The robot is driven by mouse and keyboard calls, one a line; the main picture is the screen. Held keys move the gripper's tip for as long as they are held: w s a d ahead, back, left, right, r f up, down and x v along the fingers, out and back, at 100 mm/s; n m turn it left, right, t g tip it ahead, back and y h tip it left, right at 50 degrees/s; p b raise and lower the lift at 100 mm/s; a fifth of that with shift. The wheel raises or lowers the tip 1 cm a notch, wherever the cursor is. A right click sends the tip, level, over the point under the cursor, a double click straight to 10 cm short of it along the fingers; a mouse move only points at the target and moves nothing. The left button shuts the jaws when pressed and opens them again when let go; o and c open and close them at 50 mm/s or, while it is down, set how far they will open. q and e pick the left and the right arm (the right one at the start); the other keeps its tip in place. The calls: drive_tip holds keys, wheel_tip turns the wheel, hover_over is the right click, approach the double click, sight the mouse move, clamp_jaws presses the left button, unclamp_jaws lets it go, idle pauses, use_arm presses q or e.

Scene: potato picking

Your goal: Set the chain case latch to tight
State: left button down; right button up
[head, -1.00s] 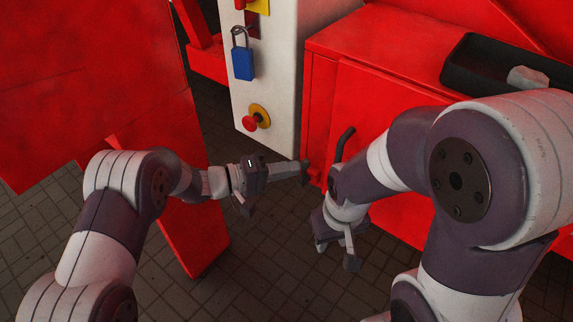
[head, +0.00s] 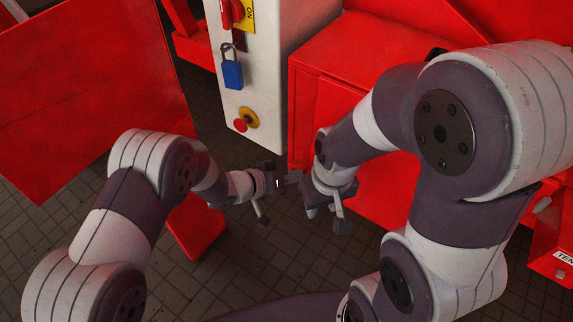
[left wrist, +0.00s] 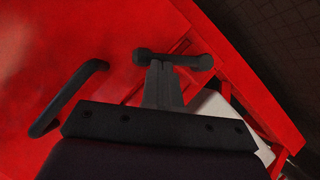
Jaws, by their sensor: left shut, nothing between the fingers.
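In the left wrist view a short black bar with a rounded end (left wrist: 190,61), which looks like the chain case latch, lies crosswise at the tips of my left gripper (left wrist: 165,68). The closed fingers seem to touch it or lie just behind it; I cannot tell which. The bar sits in front of the red case (left wrist: 110,35), near its edge. In the head view my left gripper (head: 285,181) is at the lower left edge of the red case (head: 330,85), and the latch is hidden. My right gripper (head: 325,212) hangs close beside it, its jaws unclear.
A curved black handle (left wrist: 68,97) is left of the latch in the left wrist view. A white control box (head: 262,75) with a blue padlock (head: 232,74) and red button (head: 241,125) stands behind. A red panel (head: 90,90) is at left. My right arm covers much of the case.

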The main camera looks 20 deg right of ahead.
use_arm(q)
drive_tip(key=shift+s+d+f+m+t+y+b, duration=0.15)
drive_tip(key=shift+s+d+f+m+t+y, duration=0.25)
drive_tip(key=shift+s+f+m+t+y, duration=0.15)
drive_tip(key=shift+s+d+f+m+t+y+b, duration=0.15)
drive_tip(key=shift+s+d+f+m+t+y, duration=0.25)
drive_tip(key=shift+f+m, duration=0.2)
drive_tip(key=shift+s+d+f, duration=0.1)
drive_tip(key=shift+s+d, duration=0.05)
